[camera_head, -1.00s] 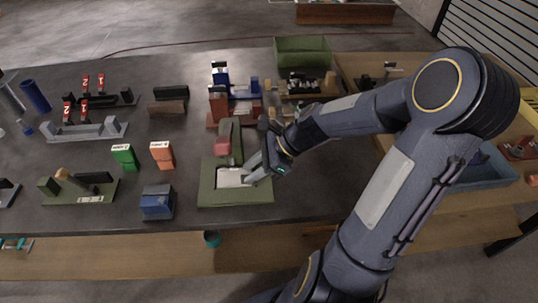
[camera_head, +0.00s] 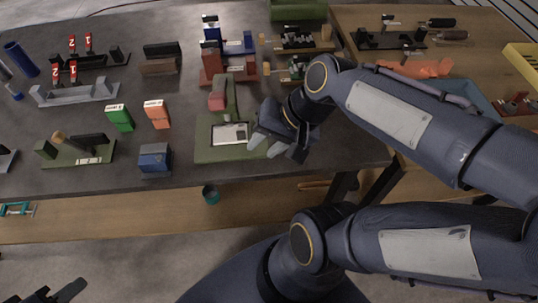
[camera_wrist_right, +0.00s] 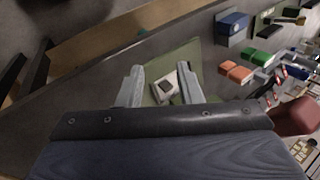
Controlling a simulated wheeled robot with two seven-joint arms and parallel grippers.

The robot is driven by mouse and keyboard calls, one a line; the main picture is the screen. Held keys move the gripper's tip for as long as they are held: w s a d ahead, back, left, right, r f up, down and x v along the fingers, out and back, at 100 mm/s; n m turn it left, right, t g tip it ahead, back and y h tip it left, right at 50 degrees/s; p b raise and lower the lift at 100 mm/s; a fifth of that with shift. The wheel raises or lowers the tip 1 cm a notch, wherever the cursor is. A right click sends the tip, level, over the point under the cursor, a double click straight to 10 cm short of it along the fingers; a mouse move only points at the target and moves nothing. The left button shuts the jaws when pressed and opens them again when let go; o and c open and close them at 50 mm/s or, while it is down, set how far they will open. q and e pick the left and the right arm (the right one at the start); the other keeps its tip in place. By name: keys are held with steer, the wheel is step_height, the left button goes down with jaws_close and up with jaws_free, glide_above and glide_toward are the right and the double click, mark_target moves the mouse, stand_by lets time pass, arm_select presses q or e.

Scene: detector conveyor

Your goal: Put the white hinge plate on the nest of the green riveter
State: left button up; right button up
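The green riveter (camera_head: 202,152) stands near the table's front edge, with a red block on its arm. The white hinge plate (camera_head: 230,133) lies flat on the riveter's base, below the red block, where the nest is. It also shows in the right wrist view (camera_wrist_right: 165,87), beyond and between the fingers. My right gripper (camera_head: 264,146) is just right of the plate, over the edge of the green base. In the right wrist view my right gripper (camera_wrist_right: 160,72) has its fingers apart with nothing between them. A dark end of my left gripper (camera_head: 58,293) shows at the bottom left; its finger state is unclear.
A green box (camera_head: 119,118) and an orange box (camera_head: 157,114) stand left of the riveter, with a blue block (camera_head: 155,159) in front of them. Red and blue fixtures (camera_head: 230,70) stand behind it. A blue bin (camera_head: 470,100) is at right.

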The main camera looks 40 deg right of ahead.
steer(key=shift+s+a+f+n+t, duration=0.1)
steer(key=shift+s+a+n+t, duration=0.15)
steer(key=shift+s+n, duration=0.6)
steer(key=shift+s+a+f+n+t, duration=0.15)
steer(key=shift+s+a+n, duration=0.2)
steer(key=shift+n, duration=1.15)
steer(key=shift+s+a+f+n+t, duration=0.15)
steer(key=shift+s+a+n, duration=0.3)
steer(key=shift+n, duration=0.7)
